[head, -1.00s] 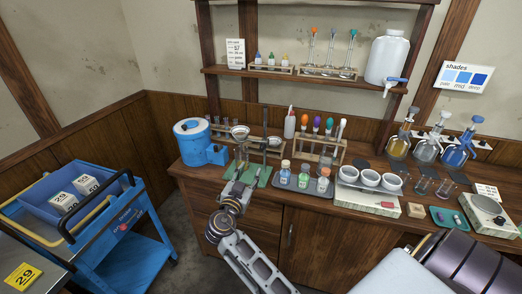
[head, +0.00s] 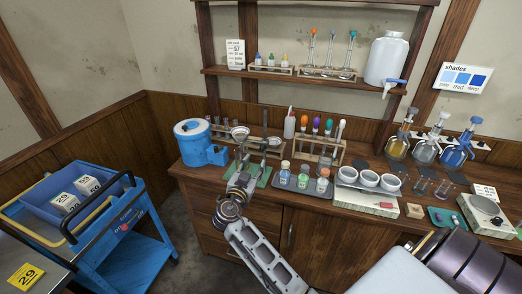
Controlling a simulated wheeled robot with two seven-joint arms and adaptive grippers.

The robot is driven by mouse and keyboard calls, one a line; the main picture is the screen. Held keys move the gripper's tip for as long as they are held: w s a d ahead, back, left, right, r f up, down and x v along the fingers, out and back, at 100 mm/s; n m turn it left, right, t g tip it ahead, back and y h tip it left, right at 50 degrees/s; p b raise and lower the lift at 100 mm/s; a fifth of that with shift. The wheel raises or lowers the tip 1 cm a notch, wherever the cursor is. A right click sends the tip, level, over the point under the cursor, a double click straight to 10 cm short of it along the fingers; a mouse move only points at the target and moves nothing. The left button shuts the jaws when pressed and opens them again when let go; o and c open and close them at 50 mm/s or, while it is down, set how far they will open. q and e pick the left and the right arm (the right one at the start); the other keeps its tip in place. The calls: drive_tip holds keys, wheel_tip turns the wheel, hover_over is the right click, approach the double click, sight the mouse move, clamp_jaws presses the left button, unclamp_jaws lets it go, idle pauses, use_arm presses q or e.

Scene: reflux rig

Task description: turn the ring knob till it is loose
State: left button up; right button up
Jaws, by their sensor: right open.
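A ring stand with dark rods stands on a green base (head: 262,178) on the wooden bench. A pale ring or dish (head: 240,131) sits near its top left. The ring knob is too small to make out and is probably behind my gripper. My right gripper (head: 242,160) is at the left part of the stand, in front of it, with its jaws pointing up and away. It is open; whether it touches the stand I cannot tell. My left gripper is not in view.
A blue bucket-like vessel (head: 192,140) stands close left of the stand. A grey tray (head: 292,184) with small bottles and a white unit with bowls (head: 362,199) are to the right. A blue cart (head: 120,240) is at the left.

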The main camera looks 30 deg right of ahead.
sight(262, 149)
drive_tip(key=p+x, duration=0.1)
drive_tip(key=x, duration=0.3)
drive_tip(key=shift+w+d+r, duration=0.1)
drive_tip(key=shift+w+d, duration=0.15)
drive_tip(key=shift+d, duration=0.1)
drive_tip(key=p+x, duration=0.1)
drive_tip(key=x, duration=0.2)
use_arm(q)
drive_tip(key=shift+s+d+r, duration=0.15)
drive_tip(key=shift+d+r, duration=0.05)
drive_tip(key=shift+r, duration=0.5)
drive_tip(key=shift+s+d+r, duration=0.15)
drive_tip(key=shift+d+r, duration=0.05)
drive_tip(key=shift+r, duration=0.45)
use_arm(e)
drive_tip(key=shift+x, duration=0.95)
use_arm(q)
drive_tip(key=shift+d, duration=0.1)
use_arm(e)
clamp_jaws()
